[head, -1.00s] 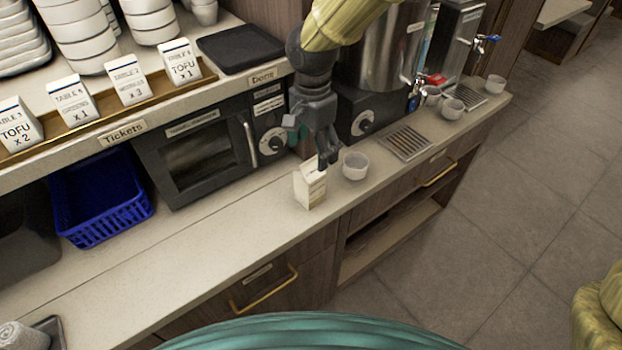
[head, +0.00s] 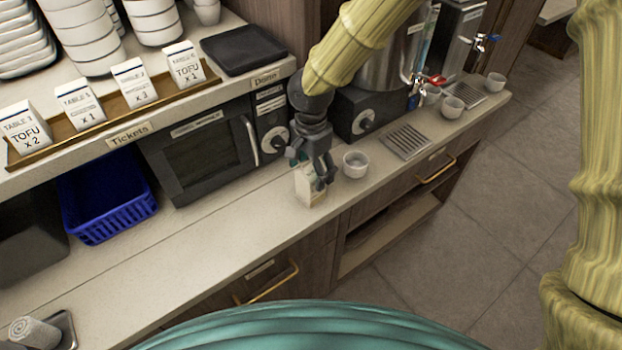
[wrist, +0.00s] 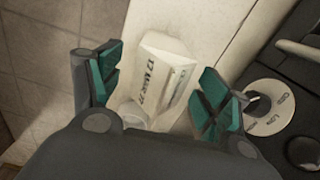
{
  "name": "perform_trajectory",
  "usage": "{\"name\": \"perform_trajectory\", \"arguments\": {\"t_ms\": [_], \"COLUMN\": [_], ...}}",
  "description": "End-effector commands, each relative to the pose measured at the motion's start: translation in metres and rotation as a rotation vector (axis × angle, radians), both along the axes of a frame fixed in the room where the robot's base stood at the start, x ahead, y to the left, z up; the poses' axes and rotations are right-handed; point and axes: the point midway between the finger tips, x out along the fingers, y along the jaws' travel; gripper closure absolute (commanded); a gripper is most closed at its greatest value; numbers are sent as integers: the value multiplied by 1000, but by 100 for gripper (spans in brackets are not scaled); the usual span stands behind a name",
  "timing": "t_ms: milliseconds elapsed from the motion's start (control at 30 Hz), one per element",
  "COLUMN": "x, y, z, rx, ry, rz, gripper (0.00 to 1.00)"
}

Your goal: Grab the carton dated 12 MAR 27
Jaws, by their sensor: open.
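The carton (head: 311,193) is small and off-white with a ridged top. It stands on the counter (head: 235,213) in front of the microwave and dispenser. In the wrist view the carton (wrist: 161,72) shows dark print that reads 12 MAR 27, upside down and slanted. My gripper (head: 318,182) is right at the carton from above and hides part of it in the head view. In the wrist view my gripper (wrist: 158,88) is open, with one teal-padded finger on each side of the carton and gaps between pads and carton.
A white cup (head: 355,164) stands close to the right of the carton. A microwave (head: 205,150) is behind on the left and a metal drip tray (head: 407,142) lies to the right. A blue basket (head: 112,212) is at left.

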Motion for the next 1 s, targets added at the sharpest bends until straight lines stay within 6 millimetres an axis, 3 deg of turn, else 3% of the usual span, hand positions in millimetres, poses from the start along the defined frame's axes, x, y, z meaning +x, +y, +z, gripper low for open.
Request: {"name": "perform_trajectory", "arguments": {"t_ms": [400, 767, 1000], "x": [0, 0, 0], "y": [0, 0, 0], "z": [-8, -8, -7], "rx": [0, 0, 1], "ry": [0, 0, -1], "rz": [0, 0, 0], "gripper": [25, 90, 90]}}
